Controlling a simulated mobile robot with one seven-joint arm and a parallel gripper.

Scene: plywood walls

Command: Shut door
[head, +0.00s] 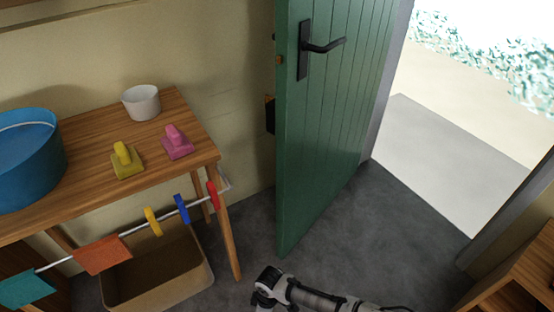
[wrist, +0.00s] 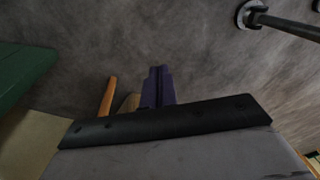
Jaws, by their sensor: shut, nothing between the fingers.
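The green plank door (head: 325,140) stands open in the head view, its near edge facing the table side. Its black lever handle (head: 322,46) is high on the visible face. The open doorway is to its right. In the wrist view, a green surface that looks like the door (wrist: 22,75) shows at the left edge. My gripper (wrist: 158,72) shows there as two dark purple fingers, shut together and empty, pointing over the grey floor. In the head view my arm is low at the bottom, apart from the handle; the fingertips cannot be made out.
A wooden table (head: 85,153) at left holds a blue tub (head: 35,165), a white cup (head: 141,103), and yellow (head: 127,162) and pink (head: 177,143) blocks. A line with clips hangs along its front, above a bin (head: 160,280). Wooden furniture (head: 520,270) stands lower right. Floor near the door is clear.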

